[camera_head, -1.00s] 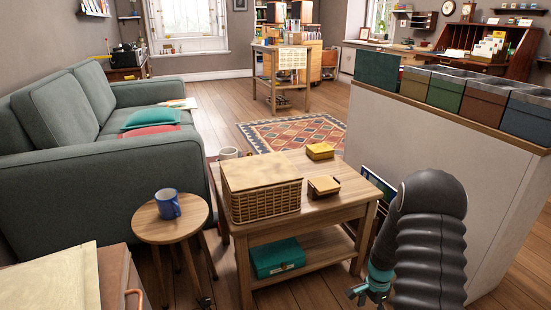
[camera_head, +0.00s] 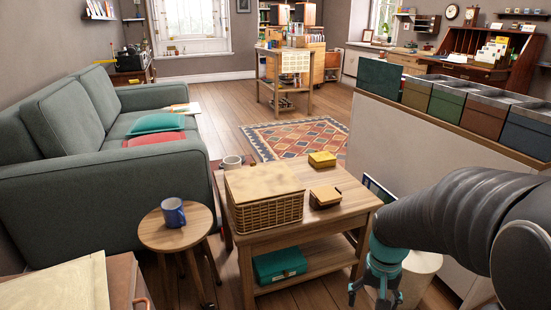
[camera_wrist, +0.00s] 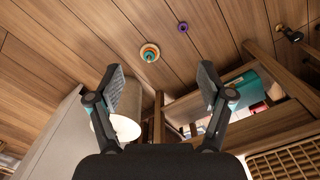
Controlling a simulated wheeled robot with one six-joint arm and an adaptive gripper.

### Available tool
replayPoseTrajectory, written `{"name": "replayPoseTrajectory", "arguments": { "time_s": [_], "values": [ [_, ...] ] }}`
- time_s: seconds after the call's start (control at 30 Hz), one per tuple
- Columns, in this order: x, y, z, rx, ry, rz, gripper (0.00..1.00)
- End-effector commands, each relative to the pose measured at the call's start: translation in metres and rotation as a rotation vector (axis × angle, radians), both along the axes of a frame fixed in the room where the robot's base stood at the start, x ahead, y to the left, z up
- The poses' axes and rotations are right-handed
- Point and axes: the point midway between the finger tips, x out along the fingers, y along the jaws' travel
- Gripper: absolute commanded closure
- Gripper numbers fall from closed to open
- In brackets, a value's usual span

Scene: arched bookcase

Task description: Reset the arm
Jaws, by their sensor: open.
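My gripper (camera_head: 376,293) hangs at the lower right in the head view, beside the right end of the wooden table (camera_head: 338,213). It points down and is empty. In the wrist view my gripper (camera_wrist: 158,85) has its two dark fingers spread wide apart over the wooden floor, with nothing between them. My arm reaches in from the right edge of the head view.
A wicker basket (camera_head: 268,208), a small brown box (camera_head: 325,196) and a yellow box (camera_head: 322,159) stand on the table. A teal box (camera_head: 280,265) lies on its lower shelf. A white partition (camera_head: 420,165) stands behind my arm. A ringed toy (camera_wrist: 149,53) lies on the floor.

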Motion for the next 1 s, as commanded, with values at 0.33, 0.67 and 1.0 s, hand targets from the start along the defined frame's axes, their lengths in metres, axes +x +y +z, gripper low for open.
{"name": "replayPoseTrajectory", "arguments": {
  "time_s": [0.33,0.67,1.0],
  "values": [
    [-0.054,0.029,0.092,-0.031,-0.168,0.158,0.21],
    [-0.094,0.050,0.163,-0.058,-0.381,0.222,0.21],
    [-0.107,0.059,0.207,-0.068,-0.512,0.262,0.21]
  ]
}}
